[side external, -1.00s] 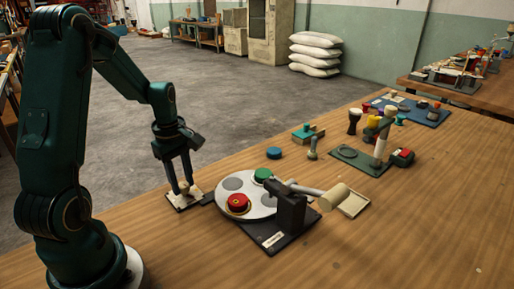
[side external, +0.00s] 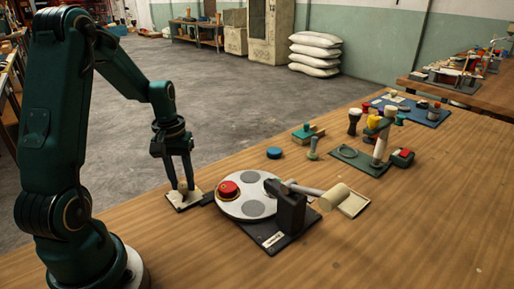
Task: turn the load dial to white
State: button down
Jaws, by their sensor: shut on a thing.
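The load dial is a small tan knob on a pale plate (side external: 173,199) with a dark edge, at the left of the turntable. My gripper (side external: 183,187) points straight down over the plate, shut on the knob, which is largely hidden between the fingertips. The dial's colour marks are too small to read. The round light turntable (side external: 231,208) carries a red piece (side external: 228,189) at its back left. Grey round spots show on its top. Its right side is partly hidden by a dark post (side external: 291,208).
A pale mallet head (side external: 334,197) on a grey arm reaches right from the post, beside a shallow tray (side external: 354,204). A blue disc (side external: 274,153), a teal block (side external: 303,131) and several drum parts stand farther back. The front of the wooden table (side external: 390,250) is clear.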

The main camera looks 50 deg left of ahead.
aim_at(183, 184)
jog(key=m, duration=0.5)
jog(key=shift+m, duration=0.3)
jog(key=m, duration=0.5)
dwell(0.4)
jog(key=c, duration=0.5)
grip_release()
jog(key=shift+a+r, duration=0.1)
jog(key=shift+r, duration=2.5)
jog(key=shift+w, duration=0.1)
